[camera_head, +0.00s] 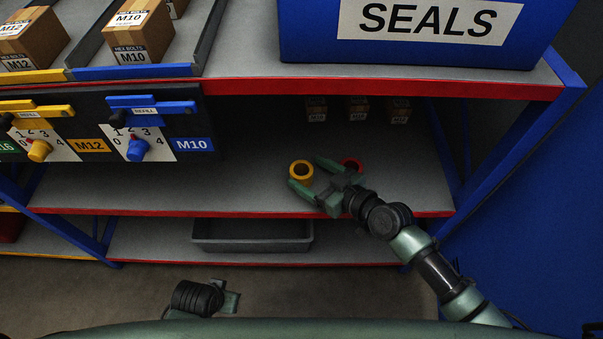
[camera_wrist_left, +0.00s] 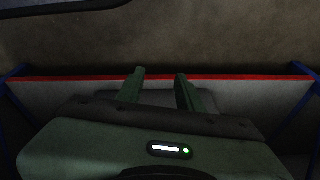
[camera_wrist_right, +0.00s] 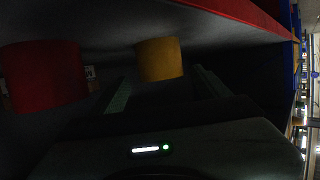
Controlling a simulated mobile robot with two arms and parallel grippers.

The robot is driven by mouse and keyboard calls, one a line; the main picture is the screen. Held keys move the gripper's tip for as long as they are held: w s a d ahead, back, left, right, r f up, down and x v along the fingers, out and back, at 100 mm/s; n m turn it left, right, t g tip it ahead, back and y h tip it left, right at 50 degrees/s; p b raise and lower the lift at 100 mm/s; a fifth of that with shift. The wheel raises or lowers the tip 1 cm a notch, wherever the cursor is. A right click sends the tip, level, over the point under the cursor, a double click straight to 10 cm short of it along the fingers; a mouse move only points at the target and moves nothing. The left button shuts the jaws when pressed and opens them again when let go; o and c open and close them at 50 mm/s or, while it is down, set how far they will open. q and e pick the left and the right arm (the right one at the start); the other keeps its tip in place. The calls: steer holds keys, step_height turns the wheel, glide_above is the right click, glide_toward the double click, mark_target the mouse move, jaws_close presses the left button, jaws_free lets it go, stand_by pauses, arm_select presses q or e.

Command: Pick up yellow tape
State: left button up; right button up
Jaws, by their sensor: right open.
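The yellow tape (camera_head: 301,170) is a small roll on the grey middle shelf. My right gripper (camera_head: 307,174) is open and points at it, with the fingertips near the tape's two sides. In the right wrist view the yellow tape (camera_wrist_right: 160,58) stands ahead, across the gap between the open fingers; whether the fingers touch it I cannot tell. My left gripper (camera_wrist_left: 160,78) is open and empty in the left wrist view. In the head view only part of it shows low at the bottom, near the left wrist (camera_head: 198,298).
A red tape roll (camera_head: 351,164) sits behind my right gripper, partly hidden; it is large at left in the right wrist view (camera_wrist_right: 42,75). Small boxes (camera_head: 357,108) stand at the shelf's back. The shelf has a red front edge (camera_head: 240,213). A grey tray (camera_head: 252,243) sits below.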

mark_target(297, 167)
steer(key=shift+x, duration=1.55)
steer(key=c, duration=1.5)
steer(key=shift+r, duration=0.1)
